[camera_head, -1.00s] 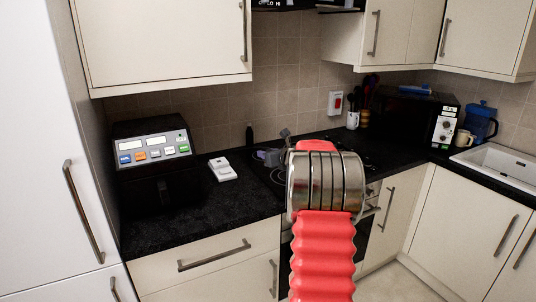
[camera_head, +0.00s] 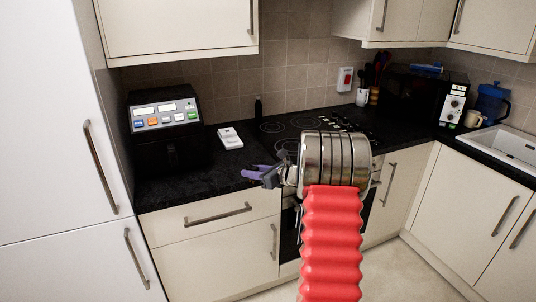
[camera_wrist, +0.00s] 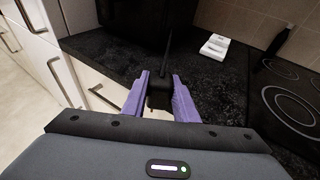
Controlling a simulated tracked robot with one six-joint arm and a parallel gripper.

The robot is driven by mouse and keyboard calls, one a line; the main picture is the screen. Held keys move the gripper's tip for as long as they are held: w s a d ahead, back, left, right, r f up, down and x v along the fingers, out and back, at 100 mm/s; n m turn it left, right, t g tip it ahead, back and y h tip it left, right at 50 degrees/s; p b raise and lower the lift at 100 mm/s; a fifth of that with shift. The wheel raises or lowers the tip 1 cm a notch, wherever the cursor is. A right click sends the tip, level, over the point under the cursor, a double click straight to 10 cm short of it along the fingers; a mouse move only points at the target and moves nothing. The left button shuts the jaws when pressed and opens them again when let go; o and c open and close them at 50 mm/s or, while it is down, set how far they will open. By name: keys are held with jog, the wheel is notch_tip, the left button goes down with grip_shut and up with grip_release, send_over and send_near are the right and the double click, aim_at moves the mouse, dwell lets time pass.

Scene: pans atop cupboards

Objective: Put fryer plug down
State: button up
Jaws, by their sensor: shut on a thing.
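The fryer plug (camera_wrist: 158,92) is a small black block with a thin dark stem sticking up from it. In the wrist view it sits between the purple fingers of my gripper (camera_wrist: 159,95), which is shut on it. In the head view my gripper (camera_head: 257,172) points left near the counter's front edge; the plug cannot be made out there. The black fryer (camera_head: 165,130), with a silver panel of coloured buttons, stands at the left end of the counter. Its dark lower body (camera_wrist: 140,20) fills the top of the wrist view.
A dark bottle (camera_head: 258,108) stands at the wall beside the hob (camera_head: 290,128). Wall cupboards (camera_head: 180,28) hang above.

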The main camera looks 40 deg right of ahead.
jog(key=s+a+f+n+g+y, duration=0.2)
jog(key=s+a+f+n+y, duration=0.1)
jog(key=a, duration=0.9)
jog(key=s+a+f+n+g+y, duration=0.2)
jog(key=s+a+f, duration=0.3)
jog(key=a, duration=0.8)
jog(key=s+a+f+n+g+y, duration=0.2)
jog(key=a+f, duration=0.5)
jog(key=a, duration=0.6)
jog(key=shift+s+a+n+y, duration=0.15)
jog(key=shift+s+n+y, duration=0.75)
jog(key=shift+s+y, duration=0.25)
jog(key=shift+s, duration=0.15)
